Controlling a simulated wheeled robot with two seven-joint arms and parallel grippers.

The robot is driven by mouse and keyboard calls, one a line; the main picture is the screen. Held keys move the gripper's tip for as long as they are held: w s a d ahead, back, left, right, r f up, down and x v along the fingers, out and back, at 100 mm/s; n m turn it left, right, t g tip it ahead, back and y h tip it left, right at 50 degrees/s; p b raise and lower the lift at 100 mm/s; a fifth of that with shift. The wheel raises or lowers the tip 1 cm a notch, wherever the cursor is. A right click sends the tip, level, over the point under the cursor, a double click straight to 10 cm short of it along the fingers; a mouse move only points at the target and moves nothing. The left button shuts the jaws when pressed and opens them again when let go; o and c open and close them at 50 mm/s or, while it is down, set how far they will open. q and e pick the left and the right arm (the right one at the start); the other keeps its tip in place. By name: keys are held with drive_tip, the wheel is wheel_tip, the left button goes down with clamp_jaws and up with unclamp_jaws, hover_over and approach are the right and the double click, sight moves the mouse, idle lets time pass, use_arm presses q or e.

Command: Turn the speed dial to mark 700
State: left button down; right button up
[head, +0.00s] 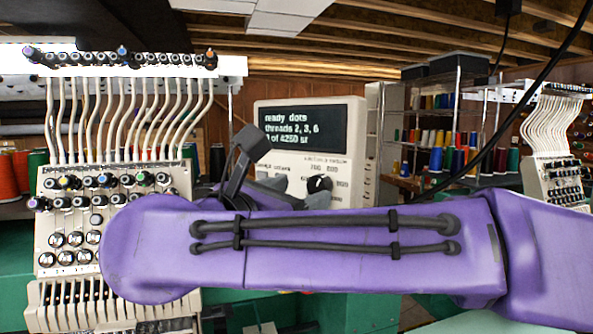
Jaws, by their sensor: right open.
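The speed dial (319,184) is a small black knob on the beige control panel (352,172), below the dark screen. Small numbers are printed around it, too small to read surely; the lower part of the dial is hidden. My right gripper (297,191) is at the panel, mostly behind my purple forearm. Its grey fingers show apart, one left of the dial and one just below it. I cannot tell whether a finger touches the dial. My left gripper is not in view.
The screen (312,126) reads "ready dots", threads 2, 3, 6. An embroidery machine head (115,215) with white thread tubes stands left. Shelves of thread cones (450,135) and another machine head (555,170) stand right. A black cable (520,105) hangs at upper right.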

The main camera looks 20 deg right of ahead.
sight(316, 186)
drive_tip(key=p+x, duration=0.1)
drive_tip(key=x, duration=0.3)
drive_tip(key=shift+w+d+p, duration=0.15)
drive_tip(key=shift+w+p, duration=0.15)
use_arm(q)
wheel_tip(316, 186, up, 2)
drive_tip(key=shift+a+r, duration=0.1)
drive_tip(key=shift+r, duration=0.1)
use_arm(e)
drive_tip(key=c, duration=1.1)
drive_tip(key=shift+o, duration=0.2)
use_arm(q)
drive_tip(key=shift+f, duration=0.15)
